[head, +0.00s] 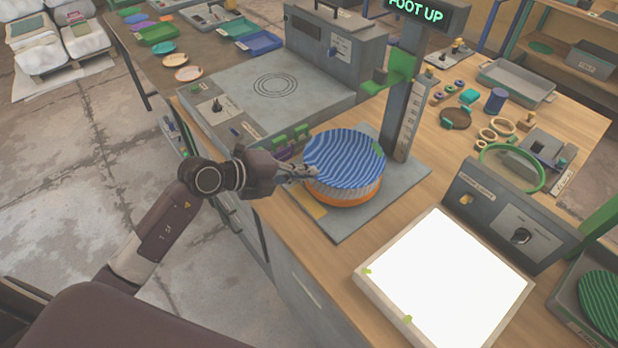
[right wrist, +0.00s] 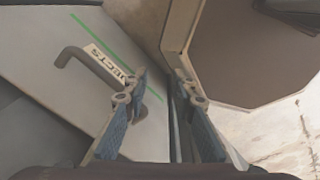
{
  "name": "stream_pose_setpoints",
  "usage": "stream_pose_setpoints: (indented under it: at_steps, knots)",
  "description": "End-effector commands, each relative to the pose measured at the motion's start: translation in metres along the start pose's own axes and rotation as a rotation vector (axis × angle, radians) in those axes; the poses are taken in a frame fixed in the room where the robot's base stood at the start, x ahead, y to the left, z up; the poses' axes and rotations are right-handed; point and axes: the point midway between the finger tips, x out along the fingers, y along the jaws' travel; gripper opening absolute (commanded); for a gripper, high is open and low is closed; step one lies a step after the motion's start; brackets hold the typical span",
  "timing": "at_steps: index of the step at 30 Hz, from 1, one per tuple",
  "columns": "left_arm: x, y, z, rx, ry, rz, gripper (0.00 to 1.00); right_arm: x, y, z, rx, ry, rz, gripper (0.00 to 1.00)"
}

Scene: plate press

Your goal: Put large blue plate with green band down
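A round blue plate (head: 343,152) with wavy stripes and a small green patch at its right edge lies flat on top of a ribbed grey and orange round piece (head: 345,194). This stands on the grey base (head: 392,200) of the measuring post. My left gripper (head: 304,174) is at the plate's left edge, its fingers at the rim; whether they are shut on it I cannot tell. No separate green band shows clearly on this plate. My right gripper (right wrist: 161,80) is open and empty in the right wrist view, near a grey panel with a handle (right wrist: 85,62).
The post (head: 411,115) with a green slider and a "FOOT UP" sign stands right behind the plate. A lit white panel (head: 455,285) lies in front right. A green ring (head: 513,166) and a grey tray (head: 515,80) are farther right. A green striped plate (head: 602,303) sits at the right edge.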

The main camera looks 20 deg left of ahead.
Motion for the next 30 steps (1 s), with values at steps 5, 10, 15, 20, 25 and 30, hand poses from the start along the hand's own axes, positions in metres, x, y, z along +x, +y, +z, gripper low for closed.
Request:
stream_pose_setpoints:
  at_steps: [5, 10, 15, 20, 25, 30]
  knots:
    - [0.012, 0.022, -0.001, -0.003, 0.001, 0.001, 0.00, -0.002, 0.001, -0.007, 0.000, 0.009, 0.001, 0.25]
    - [0.014, 0.026, -0.001, -0.001, 0.001, 0.000, 0.00, -0.001, 0.001, -0.010, 0.001, 0.015, 0.001, 0.25]
    - [0.014, 0.026, -0.001, -0.001, 0.001, 0.001, 0.00, -0.001, -0.002, -0.011, 0.002, 0.016, -0.003, 0.25]
    - [0.017, 0.031, -0.001, -0.001, 0.001, 0.001, 0.00, 0.000, -0.006, -0.011, 0.004, 0.017, -0.007, 0.25]
    - [0.020, 0.036, -0.002, -0.001, 0.001, 0.003, 0.00, 0.001, -0.007, -0.011, 0.004, 0.017, -0.008, 0.25]
    - [0.019, 0.037, -0.002, -0.001, 0.002, 0.004, 0.19, 0.001, -0.007, -0.011, 0.004, 0.016, -0.007, 0.25]
